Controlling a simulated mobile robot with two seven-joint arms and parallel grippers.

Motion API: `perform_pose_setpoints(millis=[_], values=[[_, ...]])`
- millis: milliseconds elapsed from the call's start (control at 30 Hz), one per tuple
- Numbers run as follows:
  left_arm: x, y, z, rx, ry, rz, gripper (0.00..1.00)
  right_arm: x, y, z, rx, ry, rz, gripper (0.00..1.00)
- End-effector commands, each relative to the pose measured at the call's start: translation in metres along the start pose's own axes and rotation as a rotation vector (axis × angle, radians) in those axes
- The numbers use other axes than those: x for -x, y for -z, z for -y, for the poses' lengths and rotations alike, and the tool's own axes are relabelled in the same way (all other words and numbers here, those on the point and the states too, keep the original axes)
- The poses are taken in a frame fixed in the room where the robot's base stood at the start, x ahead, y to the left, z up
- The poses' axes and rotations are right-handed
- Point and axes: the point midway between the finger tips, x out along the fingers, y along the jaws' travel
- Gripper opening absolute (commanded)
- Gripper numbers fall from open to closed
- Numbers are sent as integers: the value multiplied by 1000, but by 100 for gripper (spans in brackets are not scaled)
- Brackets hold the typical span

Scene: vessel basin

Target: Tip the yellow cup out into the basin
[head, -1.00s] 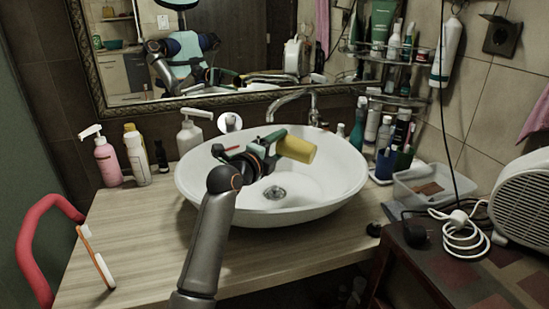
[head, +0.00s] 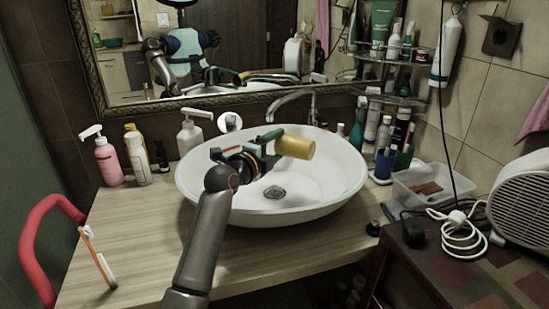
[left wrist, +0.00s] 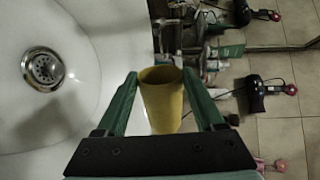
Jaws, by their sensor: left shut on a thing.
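The yellow cup (head: 295,146) is held above the white basin (head: 335,185) by my left gripper (head: 272,143). In the head view the cup lies on its side, about level, pointing right. In the left wrist view the cup (left wrist: 162,98) sits between the two green fingers (left wrist: 163,92) of my left gripper, which are shut on it, and its rim faces away from the wrist. The drain (left wrist: 42,69) shows in the basin to the left. I cannot make out any contents in the cup. My right gripper is not seen directly.
The faucet (head: 312,104) stands behind the basin, close to the cup. Soap bottles (head: 108,160) stand left of the basin. A clear plastic box (head: 432,185) and toiletries are at the right. The wooden counter (head: 125,235) at front left is mostly clear.

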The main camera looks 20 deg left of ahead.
Motion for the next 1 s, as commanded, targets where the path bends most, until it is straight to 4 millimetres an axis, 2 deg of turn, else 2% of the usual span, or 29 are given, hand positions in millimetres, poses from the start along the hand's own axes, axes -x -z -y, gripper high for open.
perform_pose_setpoints(millis=[1000], values=[[0,-5,0,136,1,-14,17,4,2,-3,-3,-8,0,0]])
